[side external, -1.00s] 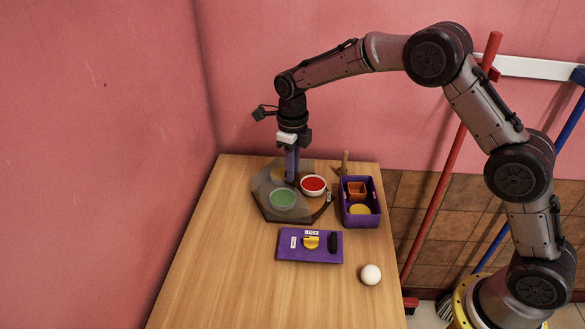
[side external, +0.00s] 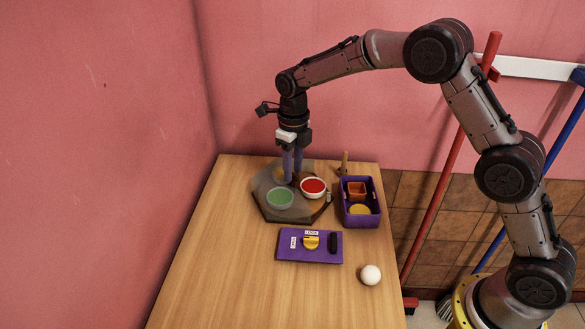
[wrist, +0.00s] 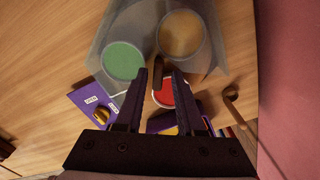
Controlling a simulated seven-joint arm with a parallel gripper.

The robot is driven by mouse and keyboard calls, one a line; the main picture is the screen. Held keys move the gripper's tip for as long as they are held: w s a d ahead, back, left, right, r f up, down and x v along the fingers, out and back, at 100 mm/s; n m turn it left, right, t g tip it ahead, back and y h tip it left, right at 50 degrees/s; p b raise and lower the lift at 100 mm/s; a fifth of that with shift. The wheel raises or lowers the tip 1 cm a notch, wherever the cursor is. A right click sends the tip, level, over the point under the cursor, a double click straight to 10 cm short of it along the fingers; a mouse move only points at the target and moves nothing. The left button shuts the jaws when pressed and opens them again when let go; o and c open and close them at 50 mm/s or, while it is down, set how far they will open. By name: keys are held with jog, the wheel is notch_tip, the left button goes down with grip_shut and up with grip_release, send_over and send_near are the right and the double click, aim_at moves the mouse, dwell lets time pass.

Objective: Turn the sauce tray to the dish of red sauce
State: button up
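The sauce tray is at the far end of the table, partly under a grey see-through cover (side external: 262,203). A green dish (side external: 280,198) is at its front left and a red sauce dish (side external: 313,187) at its right, in the uncovered part. A tan dish (wrist: 180,35) is at the back, under the cover in the wrist view. My gripper (side external: 293,180) points down over the tray. Its fingers are apart in the wrist view (wrist: 160,75), with a dark brown upright piece (wrist: 158,68) between or just beyond the tips; contact is unclear. The fingers partly hide the red dish.
A purple panel (side external: 285,254) with a yellow knob (side external: 311,242) lies in front. A purple box (side external: 347,221) holding an orange cup (side external: 357,189) stands right of the tray. A white ball (side external: 371,275) is near the right edge. The table's front left is clear.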

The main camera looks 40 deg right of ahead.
jog(key=shift+o, duration=0.3)
jog(key=shift+f, duration=0.1)
notch_tip(320, 180, up, 14)
dwell(0.4)
